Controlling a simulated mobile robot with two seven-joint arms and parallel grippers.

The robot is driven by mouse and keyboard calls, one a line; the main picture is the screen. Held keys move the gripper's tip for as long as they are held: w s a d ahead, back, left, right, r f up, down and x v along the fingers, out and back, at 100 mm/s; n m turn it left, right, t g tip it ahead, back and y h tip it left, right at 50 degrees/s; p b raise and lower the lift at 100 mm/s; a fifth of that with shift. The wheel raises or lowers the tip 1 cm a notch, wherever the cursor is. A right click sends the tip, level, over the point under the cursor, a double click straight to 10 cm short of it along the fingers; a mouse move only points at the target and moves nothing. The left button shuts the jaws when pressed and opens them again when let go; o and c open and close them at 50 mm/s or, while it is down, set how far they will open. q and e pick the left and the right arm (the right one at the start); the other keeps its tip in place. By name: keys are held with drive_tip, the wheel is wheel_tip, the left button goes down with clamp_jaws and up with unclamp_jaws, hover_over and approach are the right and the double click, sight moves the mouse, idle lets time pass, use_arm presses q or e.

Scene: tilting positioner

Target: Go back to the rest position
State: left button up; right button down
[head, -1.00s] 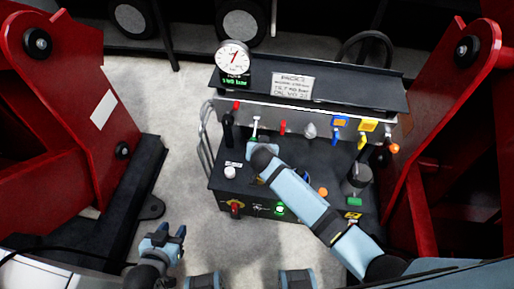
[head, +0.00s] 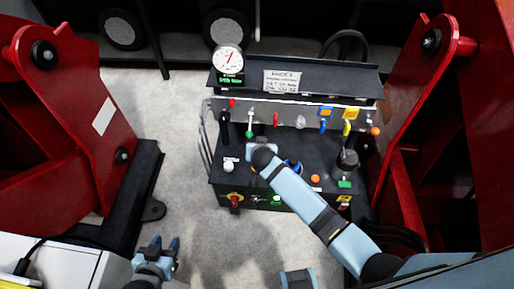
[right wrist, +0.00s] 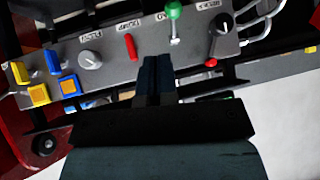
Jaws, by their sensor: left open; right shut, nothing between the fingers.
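My left gripper (head: 165,245) is at the lower left of the head view, open and empty above the floor, well apart from the console. My right arm (head: 310,203) reaches in from the lower right over the black control console (head: 237,180). In the head view its wrist hides the right gripper. In the right wrist view the right gripper (right wrist: 157,68) is shut with nothing between its fingers.
The console carries a gauge (head: 228,59), a red lever (head: 276,119), a yellow button (head: 351,113) and an orange knob (head: 375,131). Red steel frames stand at the left (head: 75,120) and right (head: 440,110). Light floor (head: 180,110) lies clear between the left frame and console.

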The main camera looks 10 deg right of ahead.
idle(0.4)
drive_tip(key=s+d+r+n+y+p, duration=0.2)
drive_tip(key=s+d+r, duration=0.1)
drive_tip(key=s, duration=1.1)
drive_tip(key=s+d+r+n+t+y+p, duration=0.1)
drive_tip(key=s+d+r+n+p, duration=0.1)
drive_tip(key=s, duration=1.2)
drive_tip(key=d+r+n, duration=0.1)
drive_tip(key=d+r, duration=0.1)
drive_tip(key=d, duration=0.1)
drive_tip(key=shift+n+t+y, duration=0.3)
drive_tip(key=shift+y, duration=0.1)
drive_tip(key=shift+d+r, duration=0.1)
drive_tip(key=c, duration=1.8)
unclamp_jaws()
drive_tip(key=shift+c, duration=0.2)
